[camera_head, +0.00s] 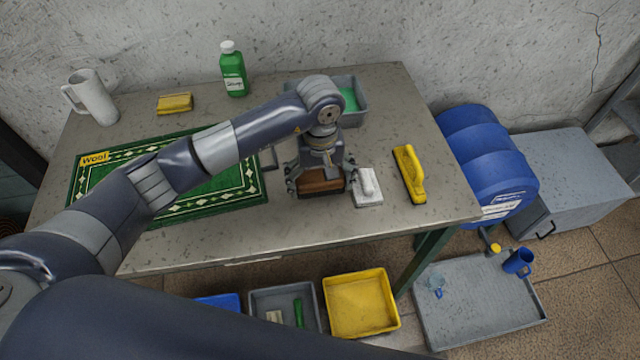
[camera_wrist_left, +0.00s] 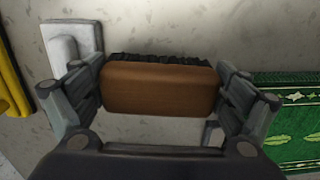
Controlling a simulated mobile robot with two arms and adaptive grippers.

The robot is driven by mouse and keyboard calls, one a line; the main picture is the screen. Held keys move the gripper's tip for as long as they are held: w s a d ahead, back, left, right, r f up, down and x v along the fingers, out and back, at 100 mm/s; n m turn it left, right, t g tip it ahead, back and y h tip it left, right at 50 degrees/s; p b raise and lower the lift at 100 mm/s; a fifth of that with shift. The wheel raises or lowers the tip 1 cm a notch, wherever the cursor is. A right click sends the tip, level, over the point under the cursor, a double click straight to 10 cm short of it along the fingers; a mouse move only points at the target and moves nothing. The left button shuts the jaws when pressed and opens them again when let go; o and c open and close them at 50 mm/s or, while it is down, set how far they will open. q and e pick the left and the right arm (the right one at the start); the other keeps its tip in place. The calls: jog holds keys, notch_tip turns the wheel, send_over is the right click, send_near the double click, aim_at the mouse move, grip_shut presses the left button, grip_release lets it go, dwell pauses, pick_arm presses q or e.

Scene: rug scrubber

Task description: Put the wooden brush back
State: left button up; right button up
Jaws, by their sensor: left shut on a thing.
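The wooden brush (camera_head: 322,184) is a brown block with dark bristles, over the table to the right of the green rug. My left gripper (camera_head: 321,182) is shut on it, with one finger at each end. In the left wrist view the brush (camera_wrist_left: 158,88) lies between the two fingers, its bristles showing along its upper edge. I cannot tell whether the brush touches the table (camera_head: 300,222). My right gripper is not in view.
A white brush (camera_head: 367,190) stands close on the right, then a yellow brush (camera_head: 409,175). The green rug (camera_head: 235,190) lies left. Behind the arm is a grey tub (camera_head: 361,115) with green liquid; a green bottle (camera_head: 232,72) stands at the back. The table's front strip is clear.

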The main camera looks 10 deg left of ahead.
aim_at(320, 190)
pick_arm(q)
notch_tip(320, 190, down, 3)
jog(key=shift+s+r+p, duration=0.1)
jog(key=shift+p, duration=0.5)
jog(key=shift+f, duration=0.25)
jog(key=o, duration=1)
jog(key=shift+o, duration=0.3)
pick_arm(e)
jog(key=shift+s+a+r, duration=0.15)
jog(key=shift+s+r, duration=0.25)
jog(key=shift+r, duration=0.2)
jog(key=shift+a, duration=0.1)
